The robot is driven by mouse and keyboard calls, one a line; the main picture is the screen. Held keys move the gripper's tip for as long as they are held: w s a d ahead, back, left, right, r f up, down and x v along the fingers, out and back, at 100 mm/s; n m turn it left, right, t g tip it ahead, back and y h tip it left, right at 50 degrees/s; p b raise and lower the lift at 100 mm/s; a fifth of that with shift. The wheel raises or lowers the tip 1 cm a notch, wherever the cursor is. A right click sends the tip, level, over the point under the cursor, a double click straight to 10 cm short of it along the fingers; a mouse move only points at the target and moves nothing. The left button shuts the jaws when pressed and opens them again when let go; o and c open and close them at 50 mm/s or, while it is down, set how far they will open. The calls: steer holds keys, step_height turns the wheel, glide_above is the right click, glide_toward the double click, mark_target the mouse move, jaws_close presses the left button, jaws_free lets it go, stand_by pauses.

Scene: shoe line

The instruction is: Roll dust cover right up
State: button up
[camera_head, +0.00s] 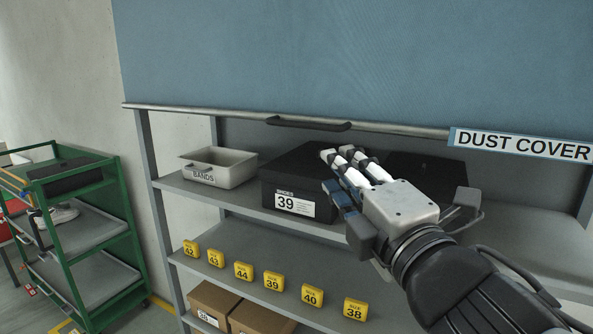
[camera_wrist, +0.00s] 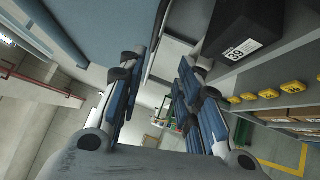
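The blue dust cover (camera_head: 330,55) hangs over the upper part of the shelf rack, partly rolled up. Its grey bottom bar (camera_head: 220,111) carries a dark handle (camera_head: 308,123) near the middle and a "DUST COVER" label at the right. The upper shelf below the bar is exposed. My gripper (camera_head: 340,172) is in front of the upper shelf, below and a little right of the handle, apart from it. In the wrist view my gripper (camera_wrist: 160,100) has its fingers spread with nothing between them. The cover's top end is out of view.
A black box marked 39 (camera_head: 290,170) and a white BANDS bin (camera_head: 218,167) stand on the upper shelf. Yellow size tags (camera_head: 272,281) line the lower shelf edge, with cardboard boxes (camera_head: 258,318) below. A green cart (camera_head: 75,235) stands at left.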

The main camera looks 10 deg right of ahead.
mark_target(299, 124)
steer(key=shift+s+f, duration=0.1)
steer(key=shift+s, duration=0.45)
steer(key=w+a+r+m+g+p, duration=0.1)
steer(key=w+r+m+g+p, duration=0.4)
steer(key=p, duration=1.2)
steer(key=shift+n+t, duration=0.9)
steer(key=x, duration=1.5)
steer(key=shift+w+r, duration=0.2)
steer(key=shift+r, duration=0.2)
jaws_close()
